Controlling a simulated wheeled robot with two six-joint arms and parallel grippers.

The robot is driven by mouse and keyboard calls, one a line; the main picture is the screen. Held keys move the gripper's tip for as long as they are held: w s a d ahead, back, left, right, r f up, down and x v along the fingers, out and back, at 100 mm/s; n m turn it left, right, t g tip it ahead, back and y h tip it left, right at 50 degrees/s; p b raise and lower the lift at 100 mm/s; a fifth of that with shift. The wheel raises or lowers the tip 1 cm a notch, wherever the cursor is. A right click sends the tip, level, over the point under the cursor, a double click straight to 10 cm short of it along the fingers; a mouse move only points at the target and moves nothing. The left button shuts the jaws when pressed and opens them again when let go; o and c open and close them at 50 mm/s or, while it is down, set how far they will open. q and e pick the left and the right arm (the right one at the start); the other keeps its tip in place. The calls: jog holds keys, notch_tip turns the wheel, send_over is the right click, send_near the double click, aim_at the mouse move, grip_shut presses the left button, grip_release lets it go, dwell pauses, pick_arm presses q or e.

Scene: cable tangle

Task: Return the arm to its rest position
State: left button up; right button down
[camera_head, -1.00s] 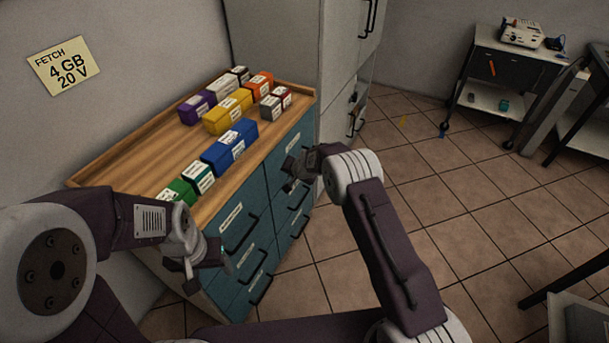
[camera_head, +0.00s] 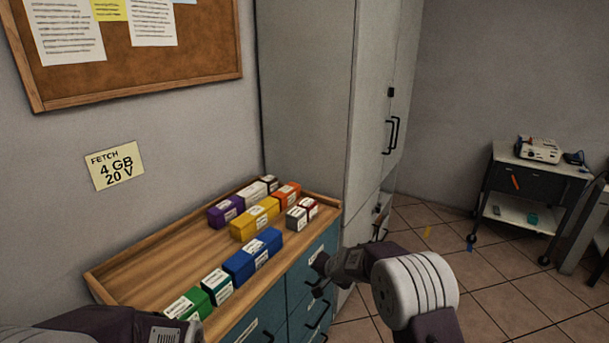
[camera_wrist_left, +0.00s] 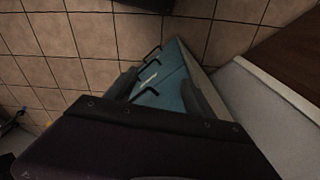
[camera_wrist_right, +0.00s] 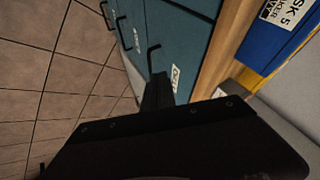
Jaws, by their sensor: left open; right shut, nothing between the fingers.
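My right arm reaches in from the lower right of the head view. Its gripper (camera_head: 322,266) hangs beside the teal drawer fronts, below the right end of the wooden top. In the right wrist view the right gripper (camera_wrist_right: 158,90) has its fingers together with nothing between them. My left arm (camera_head: 95,330) shows only at the bottom left edge of the head view, and its gripper is out of that frame. In the left wrist view the left gripper (camera_wrist_left: 165,88) has its fingers apart and empty, with teal drawers (camera_wrist_left: 165,75) beyond.
The drawer cabinet (camera_head: 130,262) carries several coloured labelled boxes, among them a blue box (camera_head: 253,256) and a yellow box (camera_head: 254,219). A tall grey cabinet (camera_head: 305,100) stands behind it. A trolley (camera_head: 530,180) stands at the right. Tiled floor (camera_head: 490,285) is open between.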

notch_tip(320, 180, up, 8)
jog(key=d+p, duration=0.2)
jog(key=s+d+r+n+p, duration=0.1)
jog(key=s+d+r+p, duration=0.15)
jog(key=s, duration=0.35)
jog(key=s+d+r+p, duration=0.2)
jog(key=s+d+r, duration=0.1)
jog(key=s+r, duration=0.15)
pick_arm(q)
notch_tip(320, 180, up, 8)
jog(key=shift+r+p, duration=0.25)
jog(key=shift+p, duration=0.1)
pick_arm(e)
jog(key=s+d+f+n+g+h, duration=0.1)
jog(key=s+f+n+g, duration=0.1)
jog(key=s, duration=1)
jog(key=s+d+f+n+g, duration=0.2)
jog(key=s+f+g, duration=0.2)
jog(key=s, duration=0.7)
jog(key=shift+s+d+f+n+g+h, duration=0.2)
jog(key=shift+s+f+n+g+h, duration=0.1)
jog(key=shift+s+f+h, duration=0.1)
